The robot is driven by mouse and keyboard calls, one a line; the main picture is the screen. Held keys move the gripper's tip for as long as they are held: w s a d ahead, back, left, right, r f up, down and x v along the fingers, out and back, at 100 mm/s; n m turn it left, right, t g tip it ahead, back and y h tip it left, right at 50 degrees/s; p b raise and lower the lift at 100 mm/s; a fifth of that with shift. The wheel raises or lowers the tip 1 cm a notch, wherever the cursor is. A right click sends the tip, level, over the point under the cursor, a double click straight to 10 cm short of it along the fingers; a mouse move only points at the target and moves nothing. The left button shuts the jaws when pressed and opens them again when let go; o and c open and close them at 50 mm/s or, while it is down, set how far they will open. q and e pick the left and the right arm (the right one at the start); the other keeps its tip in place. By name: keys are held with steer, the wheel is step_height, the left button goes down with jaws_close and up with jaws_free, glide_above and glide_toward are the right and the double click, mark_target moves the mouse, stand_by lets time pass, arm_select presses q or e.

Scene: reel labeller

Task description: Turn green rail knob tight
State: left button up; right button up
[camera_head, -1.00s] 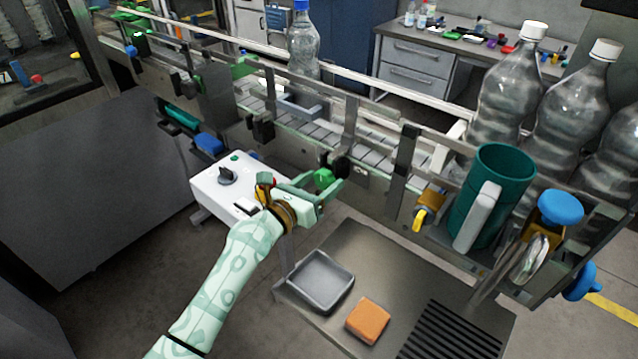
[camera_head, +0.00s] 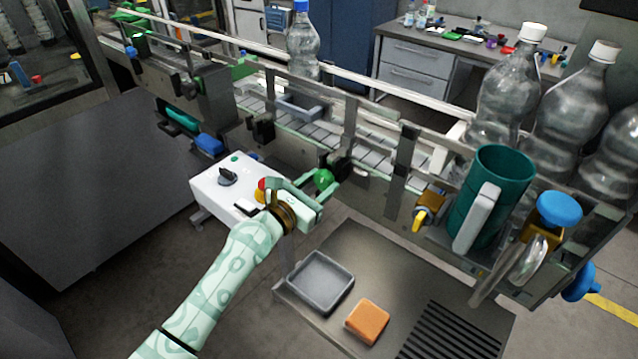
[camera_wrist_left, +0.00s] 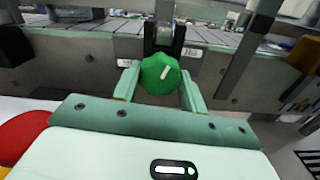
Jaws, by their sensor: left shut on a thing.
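The green rail knob (camera_head: 324,179) sits on the front side of the conveyor, below a black rail clamp. My left gripper (camera_head: 318,190) reaches it from the front, with one finger on each side. In the left wrist view the knob (camera_wrist_left: 160,74) is lobed, with a white mark slanting up to the right, and lies between the fingertips of my left gripper (camera_wrist_left: 160,84). The gripper is shut on the knob. My right gripper does not show in either view.
A white control box (camera_head: 226,188) with a black switch and red button stands just left of the gripper. A grey tray (camera_head: 320,284) and orange sponge (camera_head: 368,321) lie below. A teal mug (camera_head: 492,195) and yellow-handled valve (camera_head: 420,219) are to the right. Bottles (camera_head: 303,48) stand on the conveyor.

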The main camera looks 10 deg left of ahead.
arm_select(q)
steer(key=shift+m, duration=1.5)
steer(key=o, duration=1)
steer(key=shift+c, duration=0.2)
